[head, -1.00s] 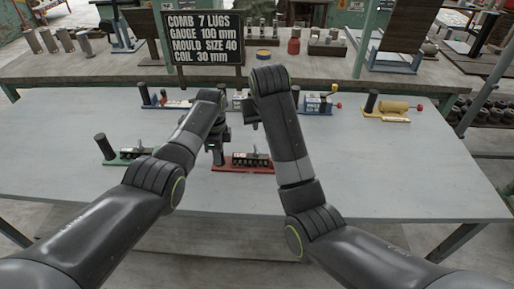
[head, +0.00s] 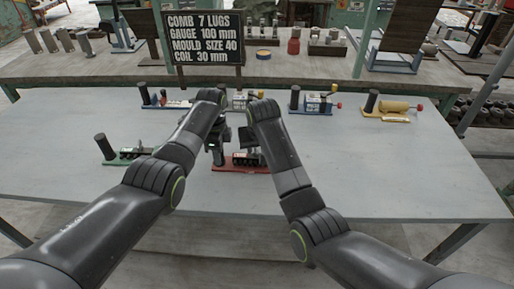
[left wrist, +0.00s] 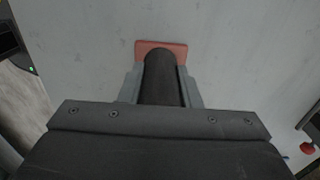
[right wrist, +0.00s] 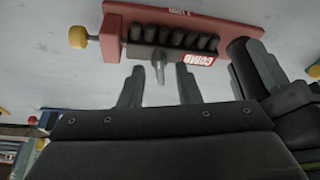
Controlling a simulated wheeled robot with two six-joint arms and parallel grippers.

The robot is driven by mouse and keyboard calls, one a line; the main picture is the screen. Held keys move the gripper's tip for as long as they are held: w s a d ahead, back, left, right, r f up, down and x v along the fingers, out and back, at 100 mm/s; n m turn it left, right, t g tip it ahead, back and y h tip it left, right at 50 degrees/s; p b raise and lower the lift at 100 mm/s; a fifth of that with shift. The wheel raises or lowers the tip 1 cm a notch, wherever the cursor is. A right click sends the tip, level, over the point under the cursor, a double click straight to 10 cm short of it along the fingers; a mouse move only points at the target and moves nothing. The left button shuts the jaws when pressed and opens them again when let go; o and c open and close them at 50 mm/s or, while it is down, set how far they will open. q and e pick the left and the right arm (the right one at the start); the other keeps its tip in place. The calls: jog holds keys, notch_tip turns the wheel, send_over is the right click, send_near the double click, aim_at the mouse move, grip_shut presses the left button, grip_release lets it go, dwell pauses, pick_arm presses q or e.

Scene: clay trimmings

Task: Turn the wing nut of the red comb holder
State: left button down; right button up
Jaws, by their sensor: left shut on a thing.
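The red comb holder (head: 232,169) lies on the grey table and also shows in the right wrist view (right wrist: 215,26), with a row of dark lugs and a COMB label. My left gripper (left wrist: 162,85) is shut on its dark upright post (left wrist: 162,68) at one end of the red base. The grey wing nut (right wrist: 158,66) juts from the side of the comb block. My right gripper (right wrist: 160,84) is open, its fingers apart on either side of the wing nut, with gaps showing. In the head view my right arm partly hides the holder.
A green-based holder (head: 127,157) stands to the left. A blue-based holder (head: 311,107) and a holder with a yellow cylinder (head: 394,106) stand farther back. A sign (head: 204,38) rises behind. The table's right front is clear.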

jog(key=shift+w+f, duration=0.15)
jog(key=shift+f, duration=0.15)
grip_shut()
